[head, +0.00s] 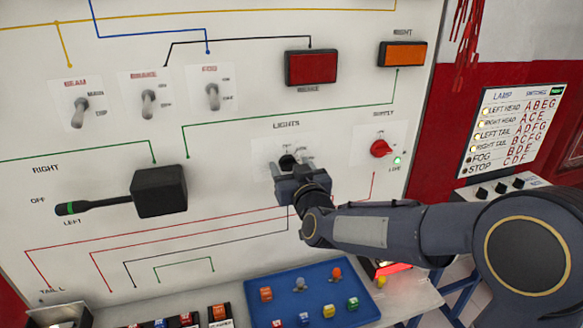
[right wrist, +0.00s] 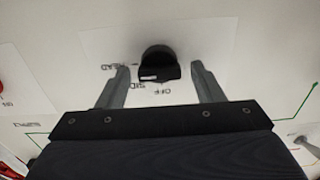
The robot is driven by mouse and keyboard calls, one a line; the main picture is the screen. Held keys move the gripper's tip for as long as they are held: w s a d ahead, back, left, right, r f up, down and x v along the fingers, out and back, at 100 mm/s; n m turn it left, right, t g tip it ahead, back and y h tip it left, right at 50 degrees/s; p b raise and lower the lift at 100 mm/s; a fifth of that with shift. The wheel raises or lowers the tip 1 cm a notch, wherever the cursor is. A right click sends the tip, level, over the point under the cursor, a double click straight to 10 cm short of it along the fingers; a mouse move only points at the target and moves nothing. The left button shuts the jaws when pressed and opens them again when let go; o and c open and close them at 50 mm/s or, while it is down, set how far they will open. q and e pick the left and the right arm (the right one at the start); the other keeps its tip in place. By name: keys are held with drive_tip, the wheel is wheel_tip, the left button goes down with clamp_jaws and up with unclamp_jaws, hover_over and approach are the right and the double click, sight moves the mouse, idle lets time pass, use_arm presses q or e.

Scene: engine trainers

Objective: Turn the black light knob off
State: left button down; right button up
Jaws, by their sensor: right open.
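The black light knob (head: 287,162) sits on its white plate under the word LIGHTS on the upright panel. In the right wrist view the knob (right wrist: 159,60) shows upside-down labels HEAD, SIDE and OFF around it. A white mark on the knob's edge lies between the SIDE and OFF labels, closer to SIDE. My right gripper (head: 290,166) is at the panel in front of the knob. Its two fingers (right wrist: 160,72) are open, one on each side of the knob, with gaps visible. Whether the fingertips touch the plate cannot be told. My left gripper is out of view.
A red supply knob (head: 381,148) with a lit green lamp is to the right. A black turn-signal lever box (head: 158,191) is to the left, toggle switches (head: 148,103) above it. A blue tray (head: 312,300) with small coloured parts lies on the bench below.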

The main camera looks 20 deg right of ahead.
drive_tip(key=c, duration=1)
drive_tip(key=n+p, duration=0.1)
drive_tip(key=n, duration=0.3)
drive_tip(key=shift+a, duration=0.1)
drive_tip(key=n+p, duration=0.2)
drive_tip(key=n, duration=0.3)
drive_tip(key=shift+a, duration=0.1)
drive_tip(key=n+p, duration=0.1)
drive_tip(key=n, duration=0.3)
drive_tip(key=shift+f+n, duration=0.15)
drive_tip(key=shift+n, duration=0.25)
drive_tip(key=shift+f+n+p, duration=0.15)
drive_tip(key=shift+n+p, duration=0.5)
drive_tip(key=shift+n, duration=1.35)
